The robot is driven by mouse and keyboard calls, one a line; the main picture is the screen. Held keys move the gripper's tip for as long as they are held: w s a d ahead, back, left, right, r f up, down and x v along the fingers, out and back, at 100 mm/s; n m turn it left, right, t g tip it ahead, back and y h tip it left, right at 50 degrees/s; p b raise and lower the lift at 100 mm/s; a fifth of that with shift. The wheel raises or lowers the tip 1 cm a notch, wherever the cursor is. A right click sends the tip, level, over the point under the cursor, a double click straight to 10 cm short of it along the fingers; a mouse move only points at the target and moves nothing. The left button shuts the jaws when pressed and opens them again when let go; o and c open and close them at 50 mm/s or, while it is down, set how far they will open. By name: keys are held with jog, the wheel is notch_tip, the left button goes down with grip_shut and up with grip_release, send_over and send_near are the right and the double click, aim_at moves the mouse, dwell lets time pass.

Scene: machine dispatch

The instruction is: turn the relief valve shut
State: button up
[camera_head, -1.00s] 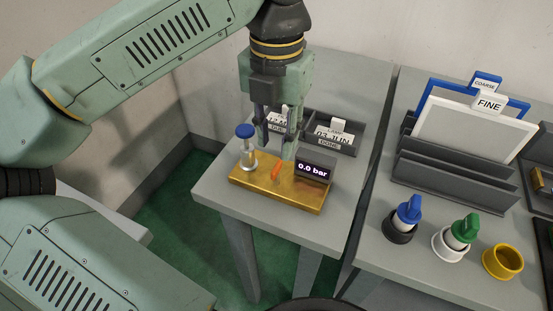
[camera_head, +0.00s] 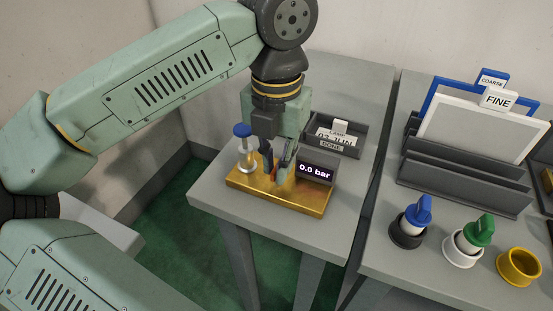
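The brass block (camera_head: 305,198) sits on the near part of the left grey table. It carries a clear cylinder with a blue knob (camera_head: 242,131) at its left and a dark display (camera_head: 315,171) reading 0.0 bar at its right. My gripper (camera_head: 276,174) points down over the middle of the block, between the knob and the display. Its fingertips are low, at the place of the small orange valve lever, which they mostly hide. I cannot tell whether the fingers touch the lever or how far apart they are.
A dark tray (camera_head: 353,148) marked DONE holds a tag behind the block. On the right table (camera_head: 440,270) stand a rack (camera_head: 460,188) with COARSE and FINE panels, blue (camera_head: 418,211) and green (camera_head: 477,231) knobbed pieces and a yellow ring (camera_head: 519,267). A narrow gap separates the tables.

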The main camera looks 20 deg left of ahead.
grip_shut()
jog(key=shift+f+m+b, duration=0.1)
jog(key=shift+m+b, duration=1.15)
jog(key=shift+m, duration=0.15)
jog(key=m+b, duration=0.2)
jog(key=m, duration=1.2)
jog(key=shift+m+p, duration=0.3)
jog(key=shift+m, duration=0.4)
